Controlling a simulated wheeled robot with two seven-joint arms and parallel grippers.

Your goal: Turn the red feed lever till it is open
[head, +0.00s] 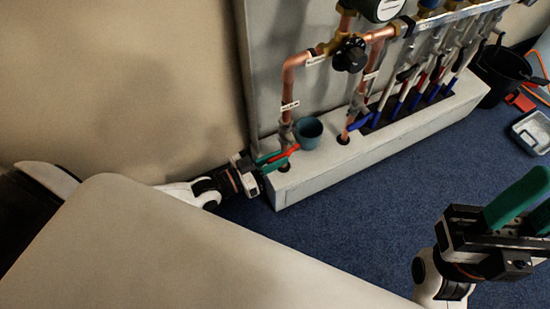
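The red feed lever (288,152) is at the foot of the left copper pipe, above the left end of the pale plinth. It slants up to the right. My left gripper (274,160) reaches it from the left. Its green fingers lie on either side of the lever. Whether they press on it is too small to tell. My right gripper (528,208) is at the lower right, far from the lever. Its green fingers stand apart with nothing seen between them, and one is cut by the picture edge.
A blue-grey cup (308,133) stands on the plinth (360,157) just right of the lever. A blue lever (358,122) and a black knob (350,55) are farther right. A black bucket (503,72) and a grey tray (535,131) are at right. The blue carpet (370,215) in front is clear.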

